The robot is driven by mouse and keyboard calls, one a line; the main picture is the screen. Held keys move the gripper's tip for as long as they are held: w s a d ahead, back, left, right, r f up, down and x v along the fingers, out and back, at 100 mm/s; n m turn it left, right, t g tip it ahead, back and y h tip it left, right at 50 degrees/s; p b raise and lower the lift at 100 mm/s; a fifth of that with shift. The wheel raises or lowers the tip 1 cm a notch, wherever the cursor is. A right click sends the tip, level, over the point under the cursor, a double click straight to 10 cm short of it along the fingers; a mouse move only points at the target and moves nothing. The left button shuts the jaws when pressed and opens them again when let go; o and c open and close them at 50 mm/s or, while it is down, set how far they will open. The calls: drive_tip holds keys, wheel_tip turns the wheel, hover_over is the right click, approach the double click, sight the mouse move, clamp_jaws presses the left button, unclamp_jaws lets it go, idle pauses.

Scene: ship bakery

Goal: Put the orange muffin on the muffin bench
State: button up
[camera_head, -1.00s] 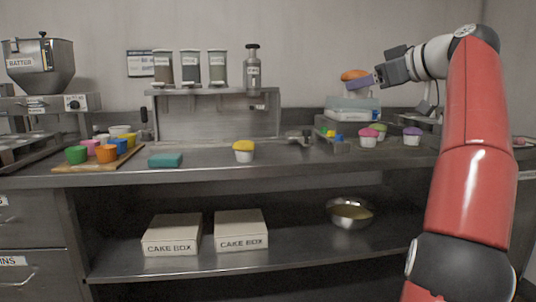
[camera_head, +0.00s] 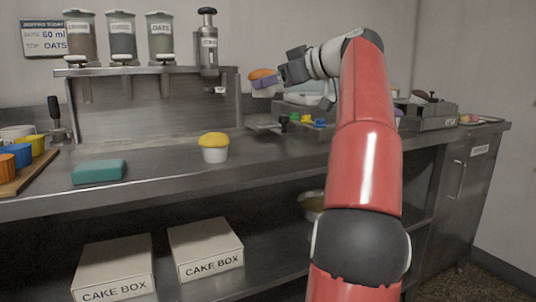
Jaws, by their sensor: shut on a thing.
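The orange muffin (camera_head: 262,74) has an orange top and a pale cup. It is held up in the air above the back of the steel counter (camera_head: 270,165), clear of its top. My gripper (camera_head: 266,84) is shut on the muffin from the right, and its fingers cover part of the cup. A yellow-topped muffin (camera_head: 214,147) in a white cup stands upright on the counter. No sign naming a muffin bench can be read, so I cannot tell which surface it is.
A teal block (camera_head: 99,171) and a wooden board (camera_head: 25,175) with coloured cups are at the left. A dispenser shelf (camera_head: 150,70) stands behind. Cake boxes (camera_head: 206,248) sit on the lower shelf. My arm hides part of the right counter. Counter around the yellow-topped muffin is clear.

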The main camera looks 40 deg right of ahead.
wheel_tip(320, 180, down, 14)
drive_tip(key=b, duration=0.4)
drive_tip(key=shift+r, duration=0.25)
drive_tip(key=shift+b, duration=0.3)
drive_tip(key=shift+f, duration=0.15)
drive_tip(key=o, duration=0.8)
drive_tip(key=shift+c, duration=0.2)
drive_tip(key=shift+r, duration=0.2)
drive_tip(key=v, duration=1.2)
